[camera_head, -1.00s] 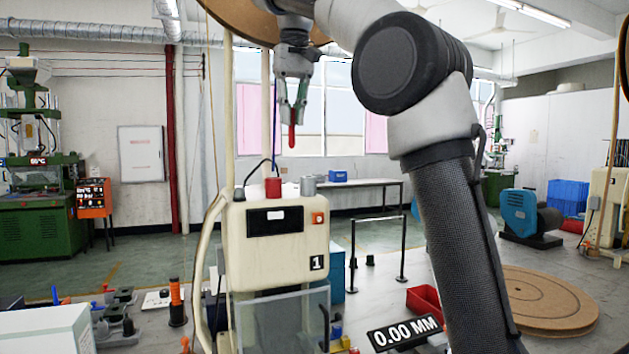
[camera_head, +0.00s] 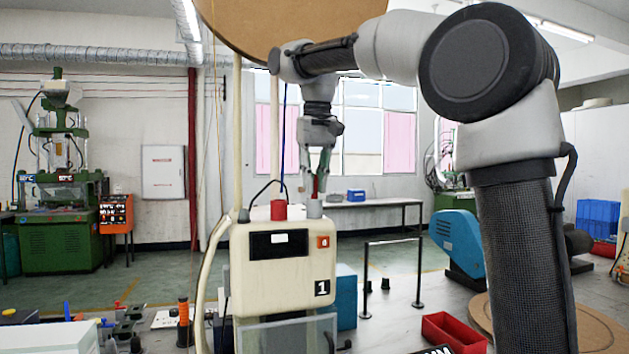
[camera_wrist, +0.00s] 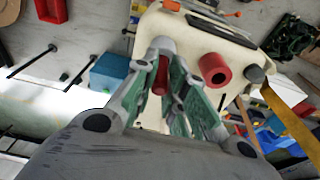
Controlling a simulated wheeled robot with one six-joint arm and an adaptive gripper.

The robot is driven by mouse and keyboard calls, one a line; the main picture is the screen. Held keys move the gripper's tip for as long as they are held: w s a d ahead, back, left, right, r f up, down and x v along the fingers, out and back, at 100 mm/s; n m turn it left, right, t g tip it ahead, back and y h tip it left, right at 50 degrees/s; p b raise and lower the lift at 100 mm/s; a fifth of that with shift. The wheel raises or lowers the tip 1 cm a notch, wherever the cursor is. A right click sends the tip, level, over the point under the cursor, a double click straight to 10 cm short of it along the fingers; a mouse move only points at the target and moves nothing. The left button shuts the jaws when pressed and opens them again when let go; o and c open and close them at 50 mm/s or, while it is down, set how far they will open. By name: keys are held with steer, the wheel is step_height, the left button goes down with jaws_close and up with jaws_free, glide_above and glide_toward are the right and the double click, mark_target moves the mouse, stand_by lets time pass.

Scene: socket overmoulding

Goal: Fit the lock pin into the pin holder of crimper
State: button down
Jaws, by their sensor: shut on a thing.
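The red lock pin (camera_head: 315,185) hangs upright from my gripper (camera_head: 317,172), which is shut on it. It also shows in the wrist view (camera_wrist: 161,76) between the green-padded fingers. The crimper (camera_head: 283,257) is the cream machine marked 1. On its top stand a grey cylinder (camera_head: 314,208) and a red cylinder (camera_head: 279,210). In the head view the pin's lower end is just over the grey cylinder; I cannot tell if they touch. The wrist view shows the grey cylinder (camera_wrist: 162,44) partly behind the pin, and the red cylinder (camera_wrist: 214,70) with a dark hole. Which cylinder is the pin holder is unclear.
A dark cable (camera_head: 266,186) arches over the crimper's left side. A black rail (camera_head: 392,240) and a red bin (camera_head: 452,331) stand to its right. A cluttered bench lies at lower left. A round brown board (camera_head: 285,25) hangs overhead.

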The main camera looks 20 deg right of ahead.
steer(key=shift+f, duration=0.1)
steer(key=c, duration=1.5)
jaws_free()
steer(key=shift+o, duration=0.2)
step_height(320, 180, up, 12)
steer(key=s, duration=0.2)
steer(key=s+d+f+t, duration=0.1)
steer(key=s+d+f, duration=0.9)
steer(key=f, duration=0.2)
steer(key=s+d+f, duration=0.2)
steer(key=s+f, duration=0.5)
steer(key=f, duration=0.4)
steer(key=s+d+f+t, duration=0.1)
steer(key=s+d+f, duration=0.2)
steer(key=s+f, duration=0.4)
step_height(320, 180, down, 4)
steer(key=shift+f+t, duration=0.2)
steer(key=shift+t, duration=0.1)
